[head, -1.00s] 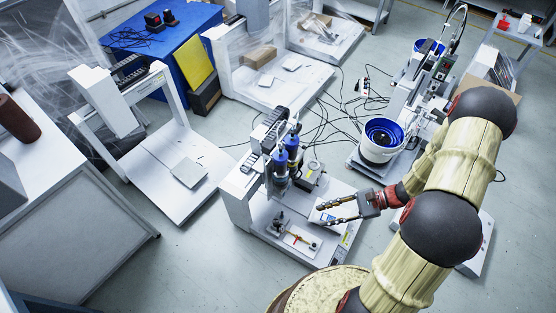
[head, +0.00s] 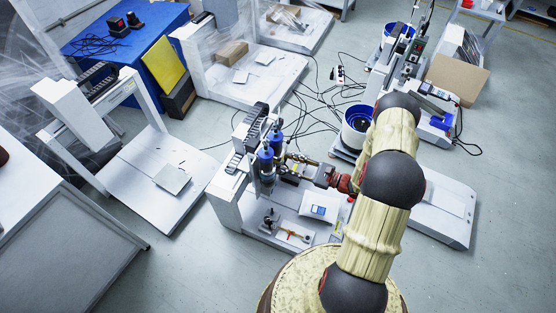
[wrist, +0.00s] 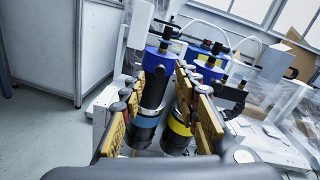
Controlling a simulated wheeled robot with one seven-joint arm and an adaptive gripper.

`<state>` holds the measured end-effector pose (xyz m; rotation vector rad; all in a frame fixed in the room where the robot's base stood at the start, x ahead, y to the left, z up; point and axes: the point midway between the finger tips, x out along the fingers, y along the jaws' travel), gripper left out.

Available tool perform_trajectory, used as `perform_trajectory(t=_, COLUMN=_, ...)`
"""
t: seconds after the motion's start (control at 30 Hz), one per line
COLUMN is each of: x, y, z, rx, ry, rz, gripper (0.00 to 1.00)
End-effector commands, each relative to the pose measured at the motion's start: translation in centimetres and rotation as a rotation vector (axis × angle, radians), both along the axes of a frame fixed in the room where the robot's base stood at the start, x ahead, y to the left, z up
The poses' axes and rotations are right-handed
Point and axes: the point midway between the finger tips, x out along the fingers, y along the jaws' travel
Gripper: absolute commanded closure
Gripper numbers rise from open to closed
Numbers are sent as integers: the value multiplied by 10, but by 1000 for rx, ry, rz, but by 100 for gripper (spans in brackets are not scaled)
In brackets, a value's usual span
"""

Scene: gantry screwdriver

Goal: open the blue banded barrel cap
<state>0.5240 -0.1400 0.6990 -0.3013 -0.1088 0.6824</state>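The blue banded barrel (wrist: 146,122) stands upright in the wrist view, black with a blue band and a blue cap (wrist: 158,61) on top. A yellow banded barrel (wrist: 178,128) stands just right of it. My gripper (wrist: 162,92) is open, with gold-padded fingers on both sides of the barrels. I cannot tell whether any pad touches a barrel. In the head view, two blue-capped barrels (head: 266,160) hang on the small gantry machine, and my gripper (head: 287,165) reaches them from the right. The bands are too small to read there.
The gantry's white base (head: 318,208) holds a small fixture and a display unit below the barrels. Loose cables (head: 305,115) lie on the floor behind. A blue-lined bucket (head: 357,122) stands behind my arm.

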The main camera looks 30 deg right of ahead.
Motion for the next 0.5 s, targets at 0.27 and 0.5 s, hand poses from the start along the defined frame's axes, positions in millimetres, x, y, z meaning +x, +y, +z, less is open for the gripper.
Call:
perform_trajectory(t=0.27, x=30, y=25, z=-1, rx=-1, ry=-1, rz=3, gripper=69)
perform_trajectory(t=0.5, x=37, y=31, z=0, rx=0, ry=1, rz=2, gripper=69)
